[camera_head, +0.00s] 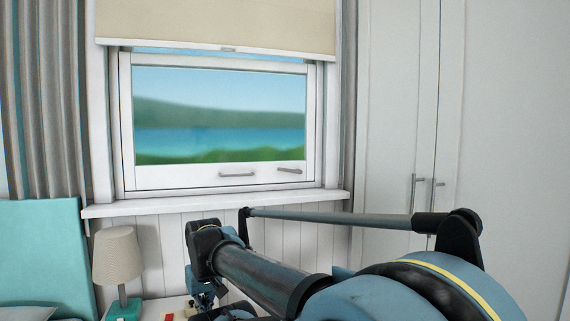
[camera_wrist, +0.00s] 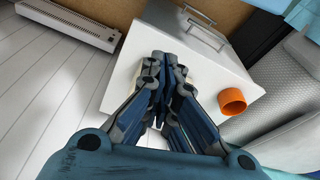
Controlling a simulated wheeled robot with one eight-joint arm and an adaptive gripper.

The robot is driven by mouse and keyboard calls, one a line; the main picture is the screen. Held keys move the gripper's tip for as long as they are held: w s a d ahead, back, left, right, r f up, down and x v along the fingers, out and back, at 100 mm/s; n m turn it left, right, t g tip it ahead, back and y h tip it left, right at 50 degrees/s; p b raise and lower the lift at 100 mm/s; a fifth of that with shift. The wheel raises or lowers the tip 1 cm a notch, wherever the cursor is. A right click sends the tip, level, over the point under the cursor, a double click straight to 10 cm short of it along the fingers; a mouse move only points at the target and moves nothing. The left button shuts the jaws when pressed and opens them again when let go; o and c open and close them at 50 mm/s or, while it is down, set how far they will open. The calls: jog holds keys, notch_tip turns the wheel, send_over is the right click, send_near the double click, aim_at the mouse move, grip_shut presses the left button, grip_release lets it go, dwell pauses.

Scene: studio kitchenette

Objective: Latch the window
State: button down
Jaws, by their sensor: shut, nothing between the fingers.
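The window (camera_head: 220,120) is in the back wall in the head view, with a white frame and a sea view through the glass. Its sash looks closed or nearly so; I cannot tell which. A grey bar handle (camera_head: 237,174) is at the middle of the bottom rail. A smaller grey latch lever (camera_head: 290,170) is at the rail's right end, tilted slightly. My gripper (camera_wrist: 166,60) is shut and empty in the wrist view, pointing down over a white cabinet top. In the head view it is low, below the sill, partly hidden by my arm. It touches neither handle nor lever.
A cream blind (camera_head: 220,20) covers the window's top. The sill (camera_head: 200,205) juts out below. A lamp (camera_head: 118,255) stands at left by the teal headboard (camera_head: 45,250). An orange cup (camera_wrist: 232,101) sits on the white cabinet (camera_wrist: 215,75). Tall wardrobe doors (camera_head: 395,110) are at right.

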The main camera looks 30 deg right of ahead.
jog(key=w+d+r+m+t+y, duration=0.1)
jog(key=w+d+r, duration=0.3)
jog(key=w+r, duration=0.35)
jog(key=w+d+r+t, duration=0.1)
jog(key=w+d+r, duration=0.45)
jog(key=r, duration=0.35)
jog(key=w+d+r+m+t+y, duration=0.1)
jog(key=w+d+r+t, duration=0.1)
jog(key=w+d+r, duration=0.4)
jog(key=w+d+r+m+t+h, duration=0.1)
jog(key=w+d+r+t+h, duration=0.1)
jog(key=d+r, duration=1.1)
jog(key=w+d+r+m+t+h, duration=0.1)
jog(key=w+d+r+t, duration=0.15)
jog(key=d+r, duration=1.15)
send_over(288, 170)
notch_tip(288, 170, down, 13)
jog(key=shift+s+a+f, duration=0.2)
jog(key=shift+f, duration=0.35)
